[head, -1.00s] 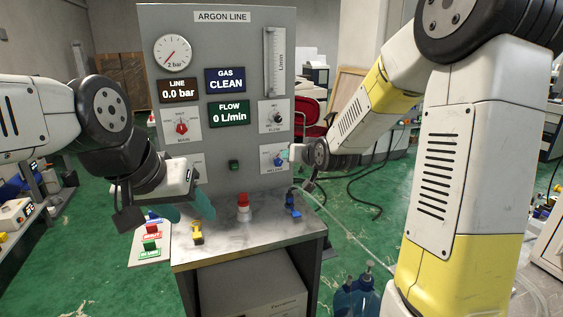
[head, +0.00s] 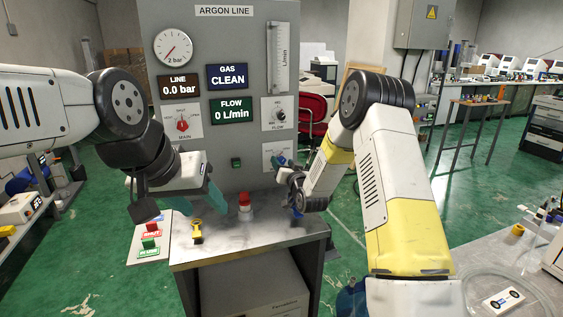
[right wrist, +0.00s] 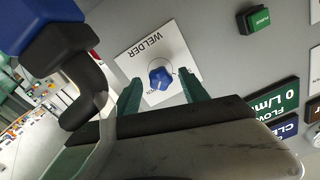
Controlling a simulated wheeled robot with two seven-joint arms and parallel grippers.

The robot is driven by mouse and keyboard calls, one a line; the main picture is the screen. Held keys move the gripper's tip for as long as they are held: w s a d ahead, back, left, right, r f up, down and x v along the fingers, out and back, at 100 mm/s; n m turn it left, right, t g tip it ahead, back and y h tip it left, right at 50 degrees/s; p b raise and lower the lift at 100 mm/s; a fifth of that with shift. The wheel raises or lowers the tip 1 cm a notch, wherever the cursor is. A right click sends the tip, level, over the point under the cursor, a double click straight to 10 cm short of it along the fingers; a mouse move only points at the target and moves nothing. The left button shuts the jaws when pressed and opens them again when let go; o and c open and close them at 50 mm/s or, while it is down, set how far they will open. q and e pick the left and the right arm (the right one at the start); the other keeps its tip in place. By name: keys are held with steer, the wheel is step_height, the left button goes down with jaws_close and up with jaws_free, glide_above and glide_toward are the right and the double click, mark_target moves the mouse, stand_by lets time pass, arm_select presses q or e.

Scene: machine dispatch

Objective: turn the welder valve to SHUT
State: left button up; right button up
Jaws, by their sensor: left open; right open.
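The welder valve is a blue knob (right wrist: 160,77) on a white plate marked WELDER (right wrist: 152,58), upside down in the right wrist view. Its exact pointer setting is hard to read. In the head view the plate (head: 272,153) is low on the right of the grey panel, and my right gripper (head: 283,165) largely hides the knob. My right gripper also shows in the right wrist view (right wrist: 160,97), open, its two green fingers apart on either side of the knob's image; contact cannot be told. My left gripper (head: 197,199) is open and empty above the bench's left side.
The metal bench top (head: 220,246) carries a yellow padlock-like piece (head: 197,231) and a red-capped item (head: 244,201). A blue piece is partly hidden by my right arm. The MAIN valve (head: 183,124) and FLOW knob (head: 278,114) sit above. A sign board (head: 150,246) lies left.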

steer(key=shift+x, duration=1.15)
steer(key=shift+c, duration=0.2)
jaws_close()
